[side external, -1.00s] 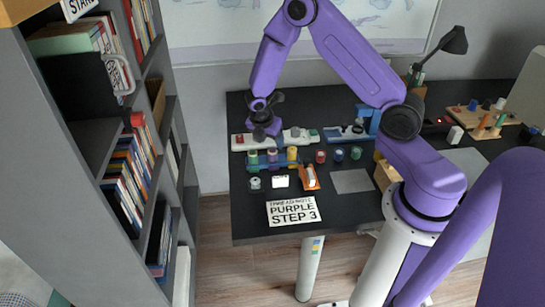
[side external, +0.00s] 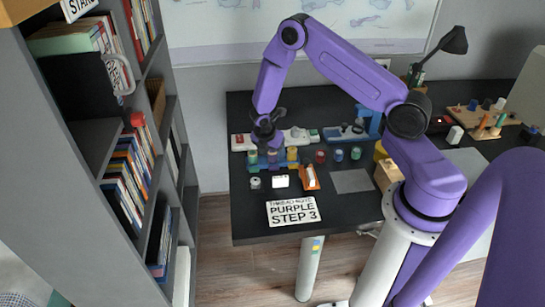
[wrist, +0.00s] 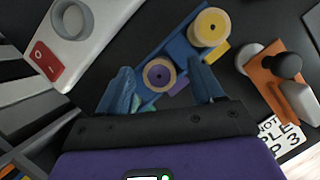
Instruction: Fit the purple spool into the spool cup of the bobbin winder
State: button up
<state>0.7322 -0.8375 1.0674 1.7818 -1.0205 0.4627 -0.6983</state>
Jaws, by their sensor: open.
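The purple spool (wrist: 159,75) stands on the blue rack (wrist: 148,52), its pale top flange and centre hole facing the wrist camera. My gripper (wrist: 163,84) is open, with one finger on each side of this spool; I cannot tell if either finger touches it. In the side view, my gripper (side external: 268,142) points down over the rack, close above the purple spool (side external: 272,156). A white device (side external: 243,142) with a red switch lies behind the rack. The wrist view shows its round cup-like ring (wrist: 73,20); I cannot tell for sure that it is the bobbin winder.
A yellow spool (wrist: 209,27) stands close beside the purple one on the rack. Red (side external: 320,157) and green (side external: 355,153) spools stand to the right. An orange tool (side external: 309,177) and a card reading PURPLE STEP 3 (side external: 293,212) lie in front. A blue-framed device (side external: 368,121) stands behind.

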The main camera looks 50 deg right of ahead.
jog(key=c, duration=1.1)
